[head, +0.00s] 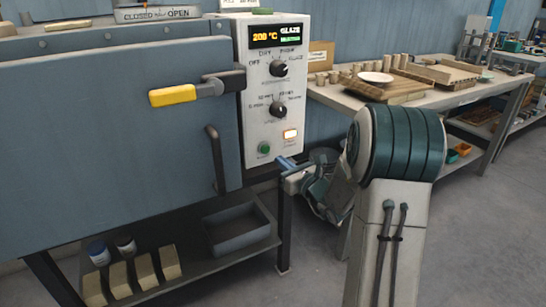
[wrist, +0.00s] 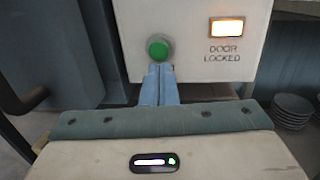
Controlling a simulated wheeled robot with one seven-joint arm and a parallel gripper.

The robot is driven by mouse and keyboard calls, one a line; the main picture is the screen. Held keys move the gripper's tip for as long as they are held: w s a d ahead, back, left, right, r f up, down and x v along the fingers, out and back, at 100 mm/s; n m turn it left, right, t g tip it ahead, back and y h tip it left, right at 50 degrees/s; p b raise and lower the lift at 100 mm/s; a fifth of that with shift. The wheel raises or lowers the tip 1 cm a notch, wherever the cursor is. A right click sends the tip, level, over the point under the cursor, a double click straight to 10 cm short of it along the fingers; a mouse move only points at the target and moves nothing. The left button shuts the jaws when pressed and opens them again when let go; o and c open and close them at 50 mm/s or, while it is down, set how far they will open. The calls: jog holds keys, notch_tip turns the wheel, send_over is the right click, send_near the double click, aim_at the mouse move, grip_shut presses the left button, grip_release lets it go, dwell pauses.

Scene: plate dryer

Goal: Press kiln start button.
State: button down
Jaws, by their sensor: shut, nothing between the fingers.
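The green start button (head: 264,149) is on the lower left of the white kiln control panel (head: 258,115). In the wrist view the button (wrist: 159,47) is round and unobstructed except near its lower edge. My gripper (head: 281,161) is shut and empty, its blue fingers together. In the wrist view the fingertips (wrist: 160,69) appear just below the button, close to its lower edge; I cannot tell whether they touch it. The display (head: 275,36) reads 200 °C and GLAZE.
The blue-grey kiln door (head: 110,130) is closed, with a yellow-ended lever (head: 173,95) across its edge. A dark handle (head: 215,160) juts out left of the panel. The DOOR LOCKED light (wrist: 226,28) glows orange. A workbench (head: 345,97) stands at the right.

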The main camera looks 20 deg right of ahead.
jog(key=v, duration=0.7)
jog(key=shift+s+p, duration=0.25)
jog(key=shift+p, duration=0.2)
jog(key=shift+d+f, duration=0.1)
jog(key=shift+d, duration=0.05)
jog(key=s+a+r+n+g+y+p, duration=0.2)
jog(key=s+a+r+n+g+p, duration=0.55)
jog(key=a+n, duration=0.2)
jog(key=s+a+r+n+g+y+p, duration=0.2)
jog(key=s+a+r+n+g+p, duration=0.5)
jog(key=s+a+n, duration=0.25)
jog(key=s+d+r+n+h+p, duration=0.8)
jog(key=s+r+n+h+p, duration=0.1)
jog(key=r+n+p, duration=0.3)
jog(key=shift+d+r+n+h+p, duration=0.15)
jog(key=shift+d+n+h+p, duration=0.15)
jog(key=shift+h, duration=0.6)
